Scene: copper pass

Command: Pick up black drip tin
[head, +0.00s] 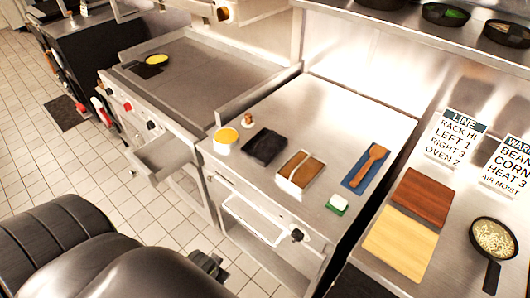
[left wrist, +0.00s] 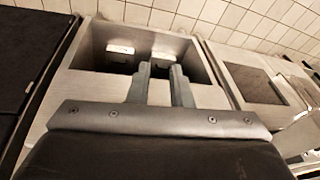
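A black square tin (head: 264,147), which looks like the black drip tin, lies on the steel counter (head: 335,118) in the head view, between a yellow-topped round tub and a brown-filled tray. My left arm fills the lower left of the head view, and its gripper (head: 207,264) shows partly, low in front of the counter and well apart from the tin. In the left wrist view the two fingers (left wrist: 160,84) stand a little apart with nothing visible between them. The tin cannot be made out there. My right gripper is out of view.
The yellow-topped tub (head: 227,138) and brown tray (head: 300,172) stand close to the tin. A blue mat with a wooden spatula (head: 366,166) lies to the right. The counter's back half is clear.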

